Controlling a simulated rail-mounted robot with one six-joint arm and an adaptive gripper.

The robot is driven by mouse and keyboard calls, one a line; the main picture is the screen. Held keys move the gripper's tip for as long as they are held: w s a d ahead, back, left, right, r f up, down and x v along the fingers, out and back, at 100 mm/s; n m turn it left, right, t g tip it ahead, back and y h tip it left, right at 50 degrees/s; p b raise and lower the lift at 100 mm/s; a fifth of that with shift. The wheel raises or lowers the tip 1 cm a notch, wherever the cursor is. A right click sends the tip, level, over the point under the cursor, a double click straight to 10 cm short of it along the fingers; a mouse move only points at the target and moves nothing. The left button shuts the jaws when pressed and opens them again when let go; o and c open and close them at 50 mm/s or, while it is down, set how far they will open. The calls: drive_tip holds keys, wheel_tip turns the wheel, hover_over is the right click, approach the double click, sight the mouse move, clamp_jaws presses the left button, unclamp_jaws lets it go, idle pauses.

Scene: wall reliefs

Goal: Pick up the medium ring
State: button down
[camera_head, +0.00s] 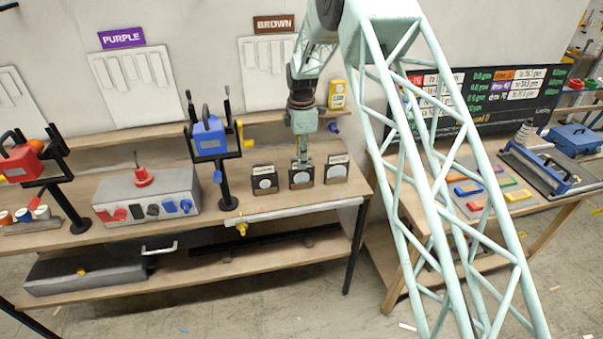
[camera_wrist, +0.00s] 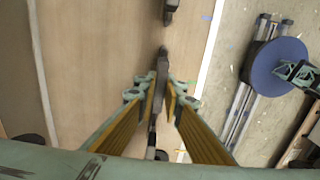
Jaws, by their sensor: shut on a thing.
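Three dark square holders with pale round faces stand in a row near the right end of the wooden bench. The middle one, which I take as the medium ring (camera_head: 301,178), has my gripper (camera_head: 301,160) right above it, pointing down. In the wrist view the fingers of my gripper (camera_wrist: 161,98) are closed on both sides of a thin dark upright piece, the medium ring (camera_wrist: 162,65) seen edge-on. The left holder (camera_head: 264,180) and the right holder (camera_head: 337,169) stand apart from it. I cannot tell whether the held one touches the bench.
A blue device (camera_head: 209,138) on a black stand and a grey box (camera_head: 148,194) with a red knob are to the left. A yellow box (camera_head: 337,95) is on the shelf behind. The bench's front edge is close.

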drive_tip(key=shift+r, duration=0.15)
drive_tip(key=shift+r, duration=1.55)
drive_tip(key=s+r+b, duration=0.1)
drive_tip(key=s+b, duration=0.1)
drive_tip(key=s, duration=1.4)
drive_tip(key=shift+a+r+b, duration=0.2)
drive_tip(key=shift+r+b, duration=0.1)
drive_tip(key=shift+d, duration=0.1)
